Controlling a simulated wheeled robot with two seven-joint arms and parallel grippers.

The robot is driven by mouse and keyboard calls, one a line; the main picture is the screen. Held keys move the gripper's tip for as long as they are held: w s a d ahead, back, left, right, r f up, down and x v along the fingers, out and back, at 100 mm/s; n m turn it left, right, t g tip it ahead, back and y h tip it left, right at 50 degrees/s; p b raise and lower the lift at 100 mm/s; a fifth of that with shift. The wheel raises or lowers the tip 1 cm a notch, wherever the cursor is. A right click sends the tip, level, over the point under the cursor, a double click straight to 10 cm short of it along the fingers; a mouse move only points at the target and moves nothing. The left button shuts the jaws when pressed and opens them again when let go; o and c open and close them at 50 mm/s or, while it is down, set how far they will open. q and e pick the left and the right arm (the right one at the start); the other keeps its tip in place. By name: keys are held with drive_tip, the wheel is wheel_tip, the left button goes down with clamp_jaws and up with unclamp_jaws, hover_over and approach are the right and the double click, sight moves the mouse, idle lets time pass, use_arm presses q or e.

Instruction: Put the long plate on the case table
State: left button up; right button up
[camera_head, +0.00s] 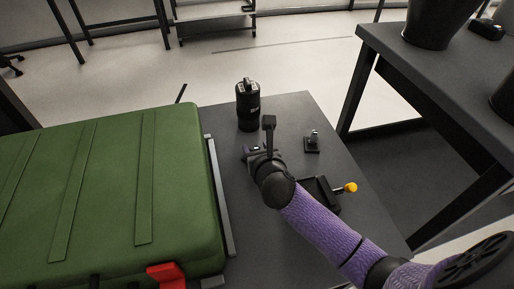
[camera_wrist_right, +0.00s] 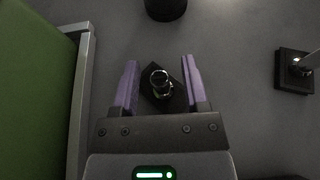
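My right gripper (camera_head: 262,155) is low over the dark grey table (camera_head: 290,110), partly hidden behind its own wrist in the head view. In the right wrist view its two purple fingers (camera_wrist_right: 160,88) are open, apart on either side of a dark plate with a shiny metal knob (camera_wrist_right: 160,82). The plate looks longer than wide and lies turned at an angle; whether the fingers touch it I cannot tell. I cannot tell for sure that this is the long plate. My left gripper is not in view.
A green case (camera_head: 110,190) fills the left side. A black cylinder (camera_head: 248,108) stands behind the gripper. A small square plate with a metal post (camera_head: 312,144) is to the right, and a dark item with a yellow knob (camera_head: 350,187) is nearer. Another table (camera_head: 440,65) stands at right.

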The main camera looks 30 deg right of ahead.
drive_tip(key=shift+r, duration=0.2)
drive_tip(key=p+v, duration=0.1)
drive_tip(key=v, duration=0.1)
drive_tip(key=p+v, duration=0.1)
drive_tip(key=v, duration=0.1)
drive_tip(key=p+v, duration=0.1)
drive_tip(key=p, duration=0.1)
drive_tip(key=shift+s+a+r, duration=0.1)
drive_tip(key=shift+s+r, duration=0.15)
drive_tip(key=shift+r, duration=0.15)
drive_tip(key=v, duration=0.2)
drive_tip(key=p+v, duration=0.1)
drive_tip(key=v, duration=0.1)
drive_tip(key=p+v, duration=0.1)
drive_tip(key=v, duration=0.1)
drive_tip(key=shift+s+f, duration=0.1)
drive_tip(key=shift+f, duration=0.2)
drive_tip(key=shift+s+a, duration=0.1)
drive_tip(key=shift+s, duration=0.05)
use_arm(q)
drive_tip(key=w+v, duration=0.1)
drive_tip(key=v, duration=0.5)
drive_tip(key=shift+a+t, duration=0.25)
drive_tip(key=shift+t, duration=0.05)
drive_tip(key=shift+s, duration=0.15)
